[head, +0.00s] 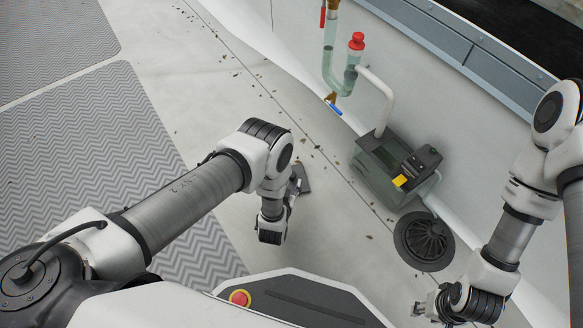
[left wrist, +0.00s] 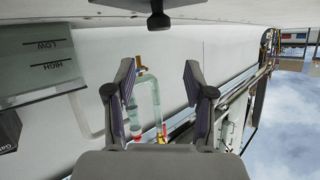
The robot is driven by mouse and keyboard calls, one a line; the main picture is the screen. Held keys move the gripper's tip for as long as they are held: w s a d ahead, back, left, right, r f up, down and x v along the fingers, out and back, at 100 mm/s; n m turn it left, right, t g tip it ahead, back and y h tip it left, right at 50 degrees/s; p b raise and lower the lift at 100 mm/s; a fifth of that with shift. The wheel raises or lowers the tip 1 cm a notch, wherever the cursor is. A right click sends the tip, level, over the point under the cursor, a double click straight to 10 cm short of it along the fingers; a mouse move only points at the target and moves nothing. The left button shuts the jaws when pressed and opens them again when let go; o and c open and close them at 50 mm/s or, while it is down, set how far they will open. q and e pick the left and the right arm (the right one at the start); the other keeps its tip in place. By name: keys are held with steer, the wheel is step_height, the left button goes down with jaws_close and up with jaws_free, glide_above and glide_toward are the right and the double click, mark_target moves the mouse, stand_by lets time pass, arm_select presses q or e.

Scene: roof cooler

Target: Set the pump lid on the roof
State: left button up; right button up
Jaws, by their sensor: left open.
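The pump (head: 385,185) stands by the white wall, with a see-through greenish tank and a dark top that I take to be its lid (head: 378,142). A black box with a yellow tab (head: 400,181) sits on top. In the left wrist view the tank (left wrist: 35,62) appears upside down at the left, with LOW and HIGH marks. My left gripper (head: 301,180) is left of the pump, apart from it; the left wrist view shows its fingers (left wrist: 160,90) spread and empty. My right gripper (head: 428,306) is low at the right, apart from the pump; its fingers are unclear.
A round black drain grate (head: 424,241) lies right of the pump. A clear pipe trap (head: 335,75) with a red cap (head: 356,41) and a white pipe (head: 378,95) rise behind it. Grey ribbed mats (head: 95,150) cover the left. The pale roof (head: 225,85) between is open, with scattered leaves.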

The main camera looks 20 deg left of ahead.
arm_select(q)
steer(key=s+a+r+g, duration=0.2)
steer(key=s+r+g, duration=0.2)
steer(key=s, duration=0.5)
steer(key=s+a+r+g+h+p, duration=0.1)
steer(key=s+a+r+g, duration=0.2)
steer(key=s, duration=0.7)
steer(key=s+a+r+g, duration=0.3)
steer(key=s+r+g, duration=0.3)
steer(key=s, duration=0.4)
steer(key=shift+r+n+g+h, duration=0.3)
steer(key=shift+r+n, duration=0.05)
steer(key=shift+n, duration=0.05)
arm_select(e)
step_height(320, 180, up, 3)
steer(key=shift+f, duration=0.2)
